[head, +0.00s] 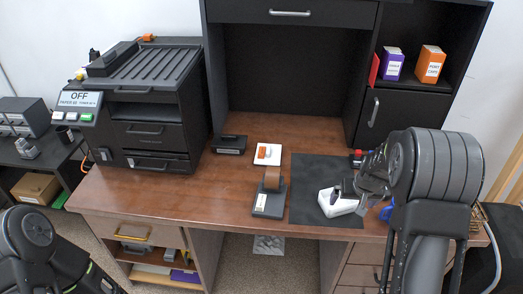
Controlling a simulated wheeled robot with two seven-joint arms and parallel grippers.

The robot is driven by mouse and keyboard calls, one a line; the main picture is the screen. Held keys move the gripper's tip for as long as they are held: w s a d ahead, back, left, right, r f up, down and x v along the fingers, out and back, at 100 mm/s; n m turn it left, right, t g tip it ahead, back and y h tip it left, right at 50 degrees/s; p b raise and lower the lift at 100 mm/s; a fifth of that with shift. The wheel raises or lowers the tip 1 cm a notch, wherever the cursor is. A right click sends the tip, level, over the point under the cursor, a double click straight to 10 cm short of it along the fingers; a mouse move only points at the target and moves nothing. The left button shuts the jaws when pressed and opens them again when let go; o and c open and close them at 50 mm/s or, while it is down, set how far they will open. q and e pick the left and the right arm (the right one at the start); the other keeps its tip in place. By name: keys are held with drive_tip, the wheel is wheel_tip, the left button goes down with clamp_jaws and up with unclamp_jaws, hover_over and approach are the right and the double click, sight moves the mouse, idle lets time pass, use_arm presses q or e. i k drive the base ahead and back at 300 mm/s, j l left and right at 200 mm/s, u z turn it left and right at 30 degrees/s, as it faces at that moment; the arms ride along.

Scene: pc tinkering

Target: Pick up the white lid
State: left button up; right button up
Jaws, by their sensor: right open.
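A white, box-shaped piece (342,207), which looks like the white lid, lies on the dark mat (312,180) at the front right of the desk. My right gripper (340,194) is open and reaches down from the right over this white piece. Its fingers overlap the white piece in the picture, and I cannot tell whether they touch it. Part of the white piece is hidden by the gripper. Links of my left arm show at the lower left, and its gripper is out of view.
A black printer (150,135) stands on the left of the brown desk (190,200). A tape dispenser (270,195) stands left of the mat. A white plate with an orange item (268,154) and a black tray (230,145) lie behind. Purple (391,63) and orange (429,64) boxes sit on the shelf.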

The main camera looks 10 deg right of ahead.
sight(273, 151)
drive_tip(key=i+j, duration=0.45)
drive_tip(key=i, duration=0.15)
drive_tip(key=i+j, duration=0.45)
drive_tip(key=i, duration=0.15)
